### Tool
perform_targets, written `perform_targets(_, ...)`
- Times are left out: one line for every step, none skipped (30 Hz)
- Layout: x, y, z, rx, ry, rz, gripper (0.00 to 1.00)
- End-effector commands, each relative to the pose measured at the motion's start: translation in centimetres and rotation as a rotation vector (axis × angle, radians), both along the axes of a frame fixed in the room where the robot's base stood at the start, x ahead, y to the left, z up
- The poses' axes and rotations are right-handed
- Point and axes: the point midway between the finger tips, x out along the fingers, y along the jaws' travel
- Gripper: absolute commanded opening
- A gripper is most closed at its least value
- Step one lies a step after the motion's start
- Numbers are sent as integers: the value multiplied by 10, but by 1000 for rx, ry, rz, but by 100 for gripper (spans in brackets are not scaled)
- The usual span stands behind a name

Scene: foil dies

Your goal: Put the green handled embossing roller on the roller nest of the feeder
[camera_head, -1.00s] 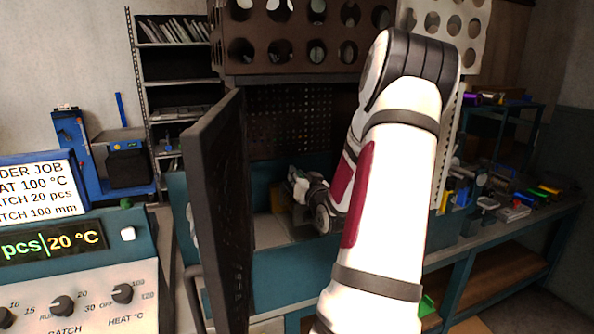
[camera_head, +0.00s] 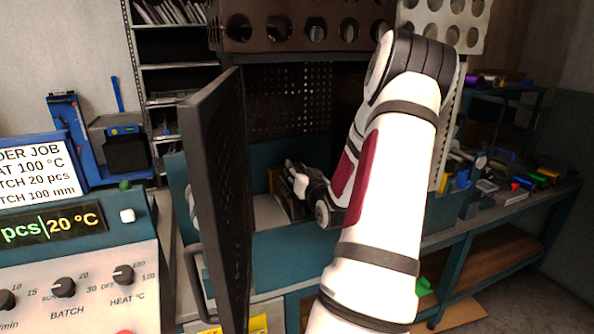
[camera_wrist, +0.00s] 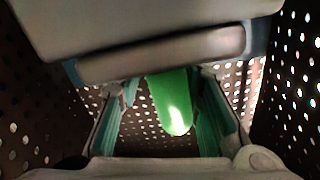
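A bright green handle (camera_wrist: 172,105) shows in the wrist view, its rounded end pointing toward my camera. Its far end passes behind a grey rounded bar (camera_wrist: 165,57); whether that bar belongs to the roller is unclear. My gripper (camera_wrist: 167,95) has its teal-padded fingers apart, one on each side of the handle. A gap shows at the handle's left; contact on the right is unclear. In the head view my gripper (camera_head: 297,182) is low inside the dark perforated cabinet (camera_head: 290,100), with the roller too small or hidden to make out. I cannot identify the feeder's roller nest.
A black door (camera_head: 220,200) stands open just left of my arm. Perforated walls (camera_wrist: 40,105) close in on both sides of my gripper. A control panel (camera_head: 75,265) is at left. A bench (camera_head: 510,215) with coloured parts is at right.

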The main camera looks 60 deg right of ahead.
Motion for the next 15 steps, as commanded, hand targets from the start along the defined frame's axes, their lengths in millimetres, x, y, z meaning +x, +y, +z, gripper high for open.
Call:
perform_targets(1,0,3,-6,-6,1,34)
perform_targets(1,0,3,-6,-6,1,34)
perform_targets(1,0,4,-6,-6,1,34)
perform_targets(1,0,5,-6,-6,1,34)
perform_targets(1,0,6,-6,-6,1,34)
perform_targets(-1,2,5,-6,-4,2,34)
perform_targets(-3,4,5,-5,-3,1,34)
perform_targets(-6,6,5,-5,-3,1,34)
perform_targets(-10,9,5,-5,-3,1,34)
perform_targets(-14,13,4,-4,-2,1,34)
perform_targets(-18,16,5,-4,-3,0,34)
perform_targets(-25,21,4,-3,-2,-1,34)
perform_targets(-30,25,4,-3,-1,-1,34)
perform_targets(-35,30,4,-4,-2,0,34)
perform_targets(-41,36,4,-3,-2,-1,34)
